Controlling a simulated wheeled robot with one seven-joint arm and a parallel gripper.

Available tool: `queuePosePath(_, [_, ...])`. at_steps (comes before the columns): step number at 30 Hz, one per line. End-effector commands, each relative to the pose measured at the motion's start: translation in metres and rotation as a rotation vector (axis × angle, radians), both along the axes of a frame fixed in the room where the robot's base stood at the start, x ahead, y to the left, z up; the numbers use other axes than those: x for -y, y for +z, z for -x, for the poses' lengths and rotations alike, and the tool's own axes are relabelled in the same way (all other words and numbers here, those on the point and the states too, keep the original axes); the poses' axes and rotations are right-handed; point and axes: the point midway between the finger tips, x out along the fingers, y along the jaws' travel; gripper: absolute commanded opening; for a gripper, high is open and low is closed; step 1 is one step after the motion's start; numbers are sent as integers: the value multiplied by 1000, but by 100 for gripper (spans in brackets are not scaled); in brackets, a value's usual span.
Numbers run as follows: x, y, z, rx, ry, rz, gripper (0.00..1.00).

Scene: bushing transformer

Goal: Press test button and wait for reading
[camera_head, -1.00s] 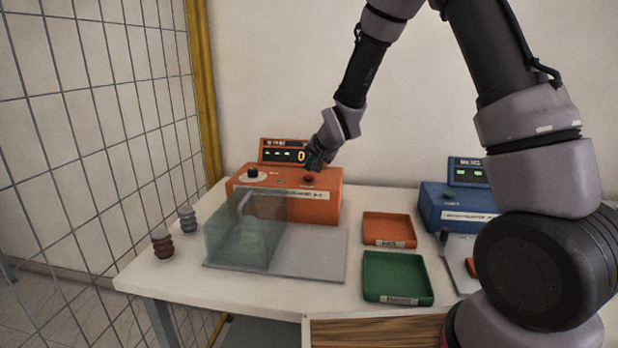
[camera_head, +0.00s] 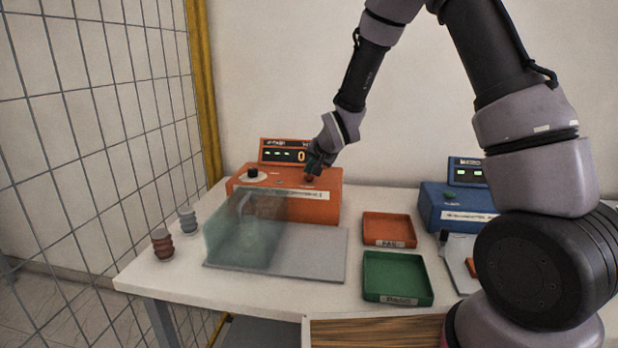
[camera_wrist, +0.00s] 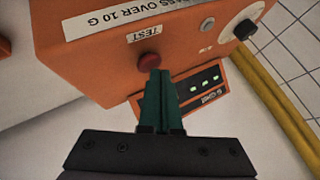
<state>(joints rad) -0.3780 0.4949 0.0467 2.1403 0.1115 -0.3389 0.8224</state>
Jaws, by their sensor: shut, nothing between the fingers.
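The orange tester box (camera_head: 300,205) stands at the back left of the table. Its display (camera_head: 284,153) shows a 0 and green marks; in the wrist view the display (camera_wrist: 207,95) is partly hidden by my fingers. The red test button (camera_wrist: 149,61) sits below the "TEST" label. My gripper (camera_wrist: 155,76) is shut and empty, its green fingertips at the edge of the button; I cannot tell whether they press it. In the head view the red button (camera_head: 309,178) shows just below my gripper (camera_head: 311,172).
A clear cover (camera_head: 245,232) stands on a grey plate (camera_head: 315,253) before the tester. Two ribbed bushings, brown (camera_head: 162,244) and grey (camera_head: 188,219), stand at left. An orange tray (camera_head: 389,229), green tray (camera_head: 397,277) and blue tester (camera_head: 455,206) are to the right.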

Motion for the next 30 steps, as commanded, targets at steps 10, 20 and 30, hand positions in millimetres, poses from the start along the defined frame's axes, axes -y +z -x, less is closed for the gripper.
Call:
queuePosePath(10, [0,-4,0,0,0,0,0])
queuePosePath(20, [0,-9,0,-1,1,0,0])
queuePosePath(30, [0,-8,0,-1,1,0,0])
